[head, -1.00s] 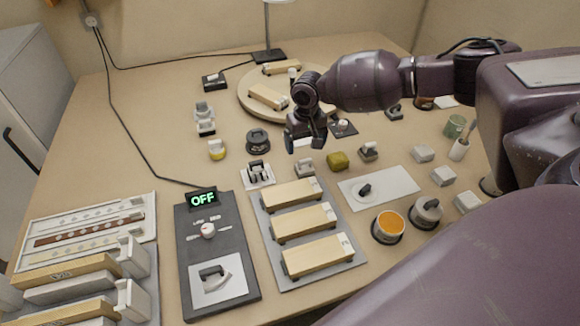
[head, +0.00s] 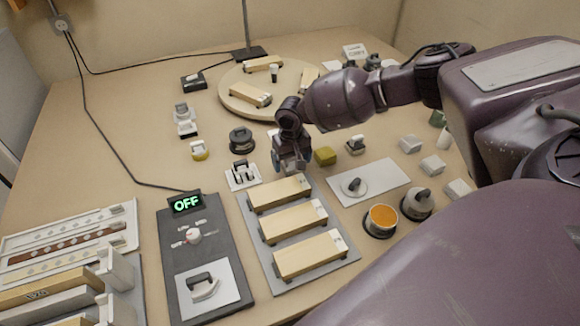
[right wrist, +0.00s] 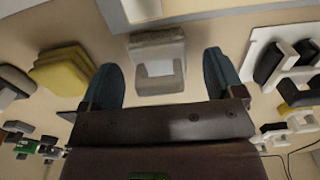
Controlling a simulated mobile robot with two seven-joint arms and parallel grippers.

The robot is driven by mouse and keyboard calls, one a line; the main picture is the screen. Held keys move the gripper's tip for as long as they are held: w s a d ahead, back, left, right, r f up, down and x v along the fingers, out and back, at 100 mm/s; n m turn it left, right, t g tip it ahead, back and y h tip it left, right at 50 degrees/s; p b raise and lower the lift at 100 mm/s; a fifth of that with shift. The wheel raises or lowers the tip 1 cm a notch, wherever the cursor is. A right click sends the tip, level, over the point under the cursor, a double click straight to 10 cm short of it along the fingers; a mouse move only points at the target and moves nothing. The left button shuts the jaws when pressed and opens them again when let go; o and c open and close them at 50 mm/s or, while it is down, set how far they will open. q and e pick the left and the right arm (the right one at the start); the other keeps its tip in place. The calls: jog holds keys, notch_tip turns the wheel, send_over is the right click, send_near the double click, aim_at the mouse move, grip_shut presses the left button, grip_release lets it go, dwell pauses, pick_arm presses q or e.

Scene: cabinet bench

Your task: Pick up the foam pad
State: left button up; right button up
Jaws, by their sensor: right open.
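A small grey block with a U-shaped grip (right wrist: 157,48) shows in the right wrist view; it looks like the foam pad, though I cannot be sure by its look alone. My right gripper (head: 291,163) is open, with its blue-grey fingers to either side of this block in the right wrist view (right wrist: 160,75). In the head view the gripper mostly hides the block, just behind the tray of wooden bars. My left gripper is not in view.
An olive-yellow block (head: 324,156) stands close to the right of the gripper. A white plate with black parts (head: 243,175) is close to its left. The tray with wooden bars (head: 262,235) lies in front. A round board (head: 235,103) is behind.

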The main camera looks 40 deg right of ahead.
jog(key=shift+f, duration=0.95)
jog(key=c, duration=1)
jog(key=shift+r, duration=0.6)
notch_tip(320, 180, up, 19)
jog(key=p, duration=0.4)
